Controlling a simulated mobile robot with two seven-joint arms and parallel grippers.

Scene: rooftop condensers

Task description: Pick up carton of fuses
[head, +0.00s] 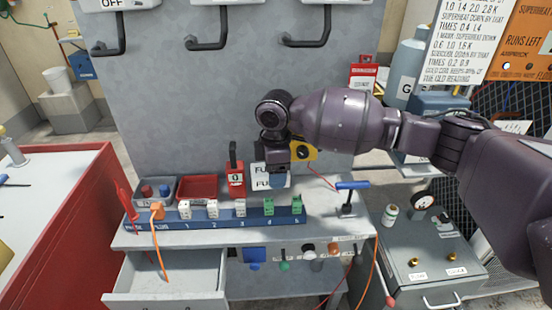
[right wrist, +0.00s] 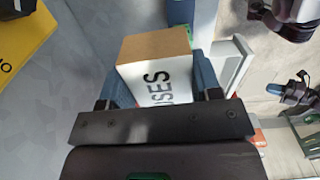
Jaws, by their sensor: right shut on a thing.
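The carton of fuses (head: 262,177) is a small white box with black lettering and a brown cardboard top. In the head view it is at the back of the grey bench, partly hidden by my right gripper (head: 278,180). In the right wrist view the carton (right wrist: 157,75) sits between the blue fingers of my right gripper (right wrist: 160,95), which is shut on it. I cannot tell whether the carton still touches the bench. My left gripper is not in view.
A blue strip (head: 225,220) with white and green blocks runs along the bench front. A red tray (head: 203,187), a red lock-like item (head: 235,180) and a yellow device (head: 303,152) stand close by. An open drawer (head: 165,280) juts out below.

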